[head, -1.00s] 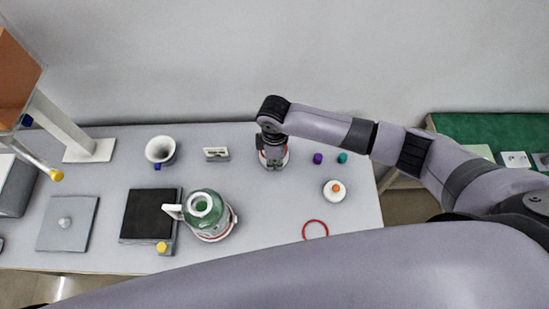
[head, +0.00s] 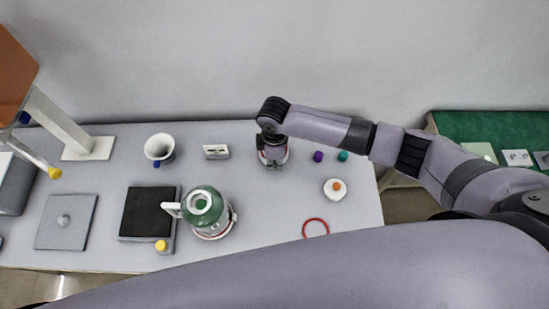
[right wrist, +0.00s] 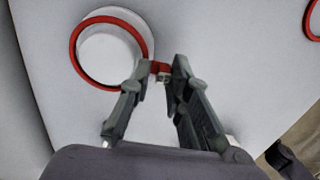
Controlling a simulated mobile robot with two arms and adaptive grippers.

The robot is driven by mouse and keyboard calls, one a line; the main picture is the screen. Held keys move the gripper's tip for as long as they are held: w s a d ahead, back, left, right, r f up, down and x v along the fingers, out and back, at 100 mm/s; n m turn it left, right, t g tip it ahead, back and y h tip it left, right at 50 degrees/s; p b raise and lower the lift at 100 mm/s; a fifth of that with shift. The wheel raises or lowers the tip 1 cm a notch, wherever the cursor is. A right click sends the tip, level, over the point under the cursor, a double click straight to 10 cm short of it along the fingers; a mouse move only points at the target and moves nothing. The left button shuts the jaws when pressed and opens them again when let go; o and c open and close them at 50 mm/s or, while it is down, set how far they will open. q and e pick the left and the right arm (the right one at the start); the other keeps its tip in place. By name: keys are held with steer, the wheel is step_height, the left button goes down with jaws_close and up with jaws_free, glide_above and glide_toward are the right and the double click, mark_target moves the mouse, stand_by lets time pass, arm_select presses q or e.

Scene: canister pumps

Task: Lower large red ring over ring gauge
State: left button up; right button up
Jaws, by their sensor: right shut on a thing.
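My right gripper (right wrist: 161,70) is shut on the small tab of a large red ring (right wrist: 75,58) in the right wrist view. The ring encircles the white round ring gauge (right wrist: 108,52) as seen from above. I cannot tell how far down the gauge the ring sits. In the head view my right gripper (head: 273,162) points down at the back middle of the table and hides most of the gauge and ring. A second red ring (head: 304,230) lies flat near the front right of the table, apart from the gripper. My left gripper is not in view.
A green-topped pitcher (head: 203,205), a black-topped plate (head: 145,212) and a white funnel (head: 159,147) stand to the left. A white disc with an orange knob (head: 336,187) and small purple (head: 318,156) and teal (head: 342,156) pieces lie right of the gripper.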

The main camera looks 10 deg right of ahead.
steer(key=shift+f, duration=0.6)
steer(key=o, duration=0.9)
steer(key=shift+r, duration=0.1)
steer(key=o, duration=0.5)
steer(key=shift+r+p, duration=3.5)
steer(key=shift+p, duration=0.05)
